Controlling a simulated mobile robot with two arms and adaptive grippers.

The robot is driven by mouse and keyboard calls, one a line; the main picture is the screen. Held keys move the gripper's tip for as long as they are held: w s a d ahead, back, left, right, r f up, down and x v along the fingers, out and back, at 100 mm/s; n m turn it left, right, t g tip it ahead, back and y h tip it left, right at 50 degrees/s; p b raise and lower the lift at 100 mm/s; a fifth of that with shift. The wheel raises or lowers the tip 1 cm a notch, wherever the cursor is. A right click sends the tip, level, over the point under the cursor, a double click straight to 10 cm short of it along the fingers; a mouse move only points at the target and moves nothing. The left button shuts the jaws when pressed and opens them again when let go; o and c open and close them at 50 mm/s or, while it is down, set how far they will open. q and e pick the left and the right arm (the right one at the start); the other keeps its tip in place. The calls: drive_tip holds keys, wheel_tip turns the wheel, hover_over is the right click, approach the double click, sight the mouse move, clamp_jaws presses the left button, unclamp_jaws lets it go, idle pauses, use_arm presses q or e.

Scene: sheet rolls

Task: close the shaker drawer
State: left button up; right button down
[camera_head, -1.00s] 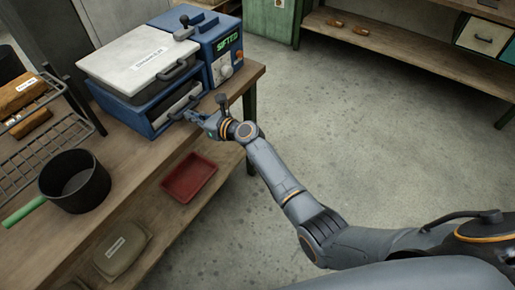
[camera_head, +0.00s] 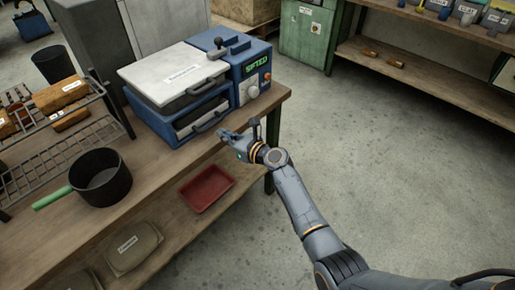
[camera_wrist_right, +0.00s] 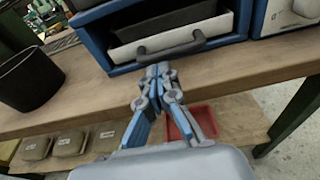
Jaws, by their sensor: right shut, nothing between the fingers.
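The blue shaker (camera_head: 150,122) stands on the workbench with a white labelled lid (camera_head: 175,73) and a green display (camera_head: 257,62) reading SIFTED. Its drawer (camera_head: 203,112), pale-fronted with a dark handle (camera_head: 210,122), sits in the lower opening. In the right wrist view the drawer front (camera_wrist_right: 130,52) lies within the blue frame, with a dark gap above it. I cannot tell whether it is fully in. My right gripper (camera_head: 223,135) is shut and empty, just in front of the handle. In the wrist view its fingertips (camera_wrist_right: 158,70) are below the handle, apparently apart from it. My left gripper is out of view.
A dark pot (camera_head: 102,180) with a green handle and a wire rack (camera_head: 60,145) stand left on the workbench (camera_head: 150,170). A red tray (camera_head: 207,188) lies on the lower shelf. Open floor is at the right.

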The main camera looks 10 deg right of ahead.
drive_tip(key=p+v, duration=0.1)
drive_tip(key=v, duration=0.8)
drive_tip(key=s+d+f+n+g+h, duration=0.2)
drive_tip(key=s+f+n, duration=0.3)
drive_tip(key=f, duration=0.6)
drive_tip(key=s+d+f+n+g+h, duration=0.25)
drive_tip(key=s+f, duration=0.45)
drive_tip(key=f, duration=0.4)
drive_tip(key=s+d+f+n+g+h, duration=0.1)
drive_tip(key=s+d+f+n+h, duration=0.3)
drive_tip(key=f, duration=0.6)
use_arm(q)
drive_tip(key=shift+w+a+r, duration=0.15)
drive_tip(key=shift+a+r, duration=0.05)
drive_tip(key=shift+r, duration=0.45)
use_arm(e)
drive_tip(key=s+d+f+n+g, duration=0.2)
drive_tip(key=s+f+n, duration=0.3)
drive_tip(key=s, duration=0.7)
drive_tip(key=s+d+f+n+g+h, duration=0.1)
drive_tip(key=s+f+n, duration=0.5)
drive_tip(key=s, duration=0.6)
drive_tip(key=s+d+f+n+g, duration=0.3)
drive_tip(key=s+d+f+n, duration=0.2)
drive_tip(key=s, duration=0.8)
drive_tip(key=n, duration=0.3)
drive_tip(key=shift+d+f, duration=0.2)
drive_tip(key=shift+f, duration=0.15)
